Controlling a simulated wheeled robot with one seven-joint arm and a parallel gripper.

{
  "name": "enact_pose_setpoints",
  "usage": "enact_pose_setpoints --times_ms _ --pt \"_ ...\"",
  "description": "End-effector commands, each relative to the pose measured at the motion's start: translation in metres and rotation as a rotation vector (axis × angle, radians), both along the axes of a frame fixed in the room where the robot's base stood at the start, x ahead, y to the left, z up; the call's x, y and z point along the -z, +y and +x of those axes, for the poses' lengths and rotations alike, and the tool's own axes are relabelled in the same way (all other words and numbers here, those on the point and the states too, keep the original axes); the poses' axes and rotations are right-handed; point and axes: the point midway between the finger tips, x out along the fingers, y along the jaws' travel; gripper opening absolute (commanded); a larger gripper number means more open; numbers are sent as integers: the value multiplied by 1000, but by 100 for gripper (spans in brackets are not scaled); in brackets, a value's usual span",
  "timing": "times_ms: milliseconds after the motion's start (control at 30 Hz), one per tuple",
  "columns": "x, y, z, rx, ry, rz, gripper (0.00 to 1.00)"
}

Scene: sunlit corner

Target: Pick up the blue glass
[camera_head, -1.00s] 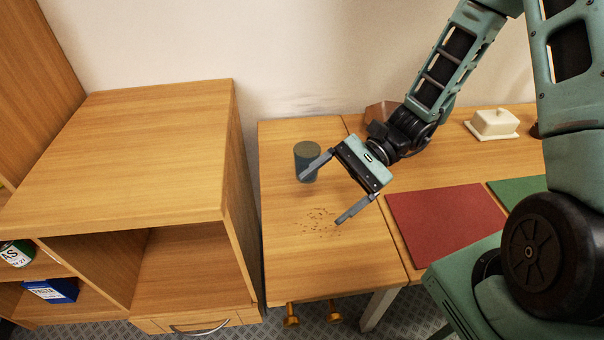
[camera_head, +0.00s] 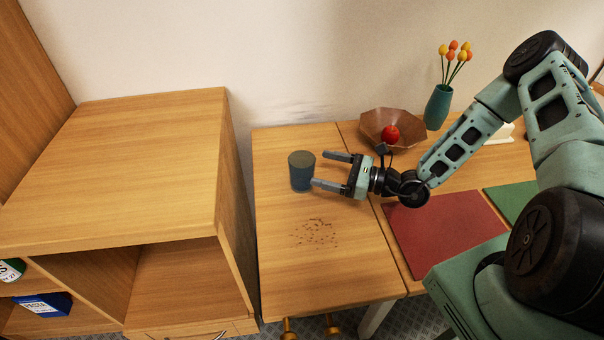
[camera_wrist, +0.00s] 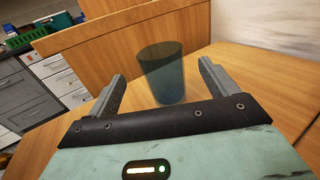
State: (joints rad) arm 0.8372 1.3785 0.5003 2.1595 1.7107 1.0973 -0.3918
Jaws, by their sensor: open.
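The blue glass (camera_head: 301,172) stands upright on the wooden table, near the left part of its back half. It looks dark blue and see-through. In the wrist view the glass (camera_wrist: 163,72) is ahead of my gripper (camera_wrist: 163,72), in line with the gap between the two fingers. My gripper (camera_head: 325,169) is open and empty, to the right of the glass, with its fingers pointing left toward it. The near fingertip looks close to the glass; I cannot tell whether it touches.
Dark crumbs (camera_head: 315,233) lie on the table in front of the glass. A wooden cabinet (camera_head: 130,165) stands at the left. A brown bowl (camera_head: 372,125) with a red apple (camera_head: 390,134), a teal vase (camera_head: 437,108) and a red mat (camera_head: 445,225) are to the right.

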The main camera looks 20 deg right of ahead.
Motion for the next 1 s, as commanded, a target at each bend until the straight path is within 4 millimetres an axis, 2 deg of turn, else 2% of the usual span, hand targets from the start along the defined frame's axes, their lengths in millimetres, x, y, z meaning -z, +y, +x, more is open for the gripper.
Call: enact_pose_setpoints --times_ms 100,367,633,967,1000 --pt "-1 17 13 -3 1 1 86" --pt "-1 31 25 -2 0 0 86" --pt "-1 60 50 -4 0 0 86" --pt "0 67 57 -1 1 0 86" --pt "0 67 57 -1 1 0 83"
